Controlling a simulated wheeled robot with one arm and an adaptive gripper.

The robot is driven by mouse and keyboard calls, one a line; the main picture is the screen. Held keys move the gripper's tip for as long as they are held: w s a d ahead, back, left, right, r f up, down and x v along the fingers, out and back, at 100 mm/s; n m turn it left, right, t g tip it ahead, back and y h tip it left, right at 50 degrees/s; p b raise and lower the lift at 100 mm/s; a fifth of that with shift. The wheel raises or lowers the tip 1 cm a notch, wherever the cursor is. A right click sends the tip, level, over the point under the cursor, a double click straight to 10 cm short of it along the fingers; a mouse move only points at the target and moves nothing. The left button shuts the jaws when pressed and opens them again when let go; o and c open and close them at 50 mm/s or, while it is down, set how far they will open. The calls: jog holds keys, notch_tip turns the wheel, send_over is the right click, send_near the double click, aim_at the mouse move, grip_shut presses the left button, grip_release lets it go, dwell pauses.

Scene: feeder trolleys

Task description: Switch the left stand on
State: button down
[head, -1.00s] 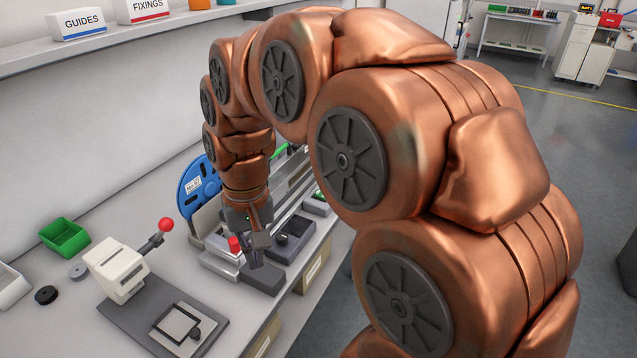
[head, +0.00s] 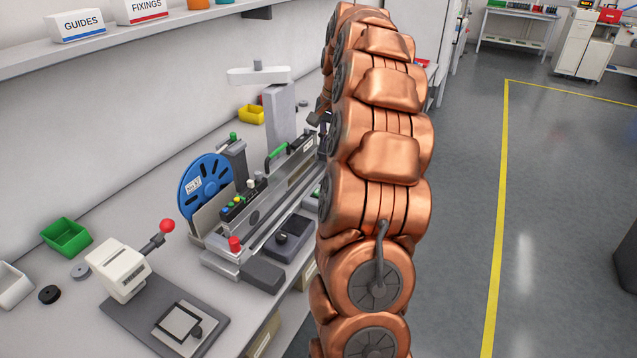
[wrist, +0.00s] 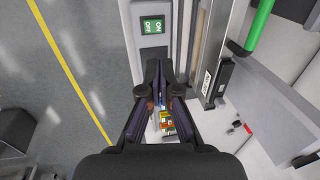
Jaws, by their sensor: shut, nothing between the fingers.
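A grey switch box with a green label reading ON and OFF (wrist: 152,26) is at the top middle of the wrist view. The label appears upside down there. My gripper (wrist: 159,70) is shut and empty, its fingertips just below the label in the picture. The fingers hide part of the box; contact cannot be told. In the head view my arm hides the gripper. A feeder with a blue reel (head: 205,187), a long metal rail and a red button (head: 235,244) lies on the bench left of my arm. I cannot tell which unit is the left stand.
A green handle (wrist: 261,22) stands at the upper right of the wrist view. A white press with a red-knobbed lever (head: 166,226) and a green bin (head: 66,237) are on the bench. Open floor with a yellow line (head: 497,230) lies to the right.

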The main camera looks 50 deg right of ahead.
jog(key=shift+d, duration=0.25)
jog(key=p, duration=0.4)
send_near(317, 191)
jog(key=f, duration=0.3)
jog(key=w+f, duration=0.1)
jog(key=f, duration=0.3)
jog(key=shift+w+a, duration=0.1)
jog(key=shift+w, duration=0.1)
jog(key=shift+f, duration=0.1)
